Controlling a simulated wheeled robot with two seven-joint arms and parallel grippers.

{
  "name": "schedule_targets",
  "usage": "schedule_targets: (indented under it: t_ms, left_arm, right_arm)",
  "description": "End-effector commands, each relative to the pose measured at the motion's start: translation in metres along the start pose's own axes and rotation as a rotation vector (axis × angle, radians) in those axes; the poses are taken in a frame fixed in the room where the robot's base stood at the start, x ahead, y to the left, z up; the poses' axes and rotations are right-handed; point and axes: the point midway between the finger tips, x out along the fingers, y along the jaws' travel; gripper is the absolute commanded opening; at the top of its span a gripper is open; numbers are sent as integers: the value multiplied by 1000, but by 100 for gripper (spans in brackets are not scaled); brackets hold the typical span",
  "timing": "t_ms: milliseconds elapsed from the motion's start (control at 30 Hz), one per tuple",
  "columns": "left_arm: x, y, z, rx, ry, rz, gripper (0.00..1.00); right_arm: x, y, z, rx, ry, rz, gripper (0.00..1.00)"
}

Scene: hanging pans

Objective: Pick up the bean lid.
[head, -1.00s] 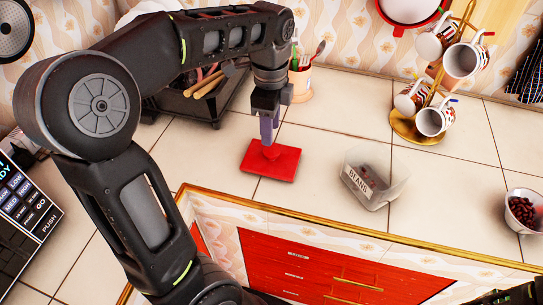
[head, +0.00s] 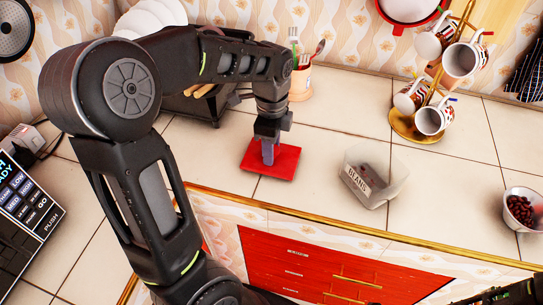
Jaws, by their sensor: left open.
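The bean lid is the flat red square (head: 284,167) lying on the tiled counter. My left gripper (head: 268,158) points down over its left part, with the fingers at or just above the lid; I cannot tell whether they touch it. The gripper is open, and its fingers and wrist hide the lid's middle and its knob. The clear container labelled BEANS (head: 373,178) stands open on the counter to the right of the lid, with some dark beans inside. Of my right arm, only a dark part shows at the bottom right corner; its gripper is not in view.
A bowl of beans (head: 521,209) stands at the right edge. A gold mug rack (head: 414,128) and a utensil cup (head: 300,82) stand at the back. A dark dish rack (head: 196,106) is behind my left arm. The counter's gold front edge (head: 330,230) lies nearer.

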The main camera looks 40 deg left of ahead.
Motion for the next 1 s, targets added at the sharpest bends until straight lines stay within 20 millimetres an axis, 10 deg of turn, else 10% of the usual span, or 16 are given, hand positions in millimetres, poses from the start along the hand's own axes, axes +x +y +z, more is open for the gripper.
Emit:
schedule_targets:
  t_ms: [600,1000]
  left_arm:
    - [2,0,0,0,0,0,41]
    - [2,0,0,0,0,0,8]
  right_arm:
    - [0,0,0,0,0,0,36]
    - [0,0,0,0,0,0,36]
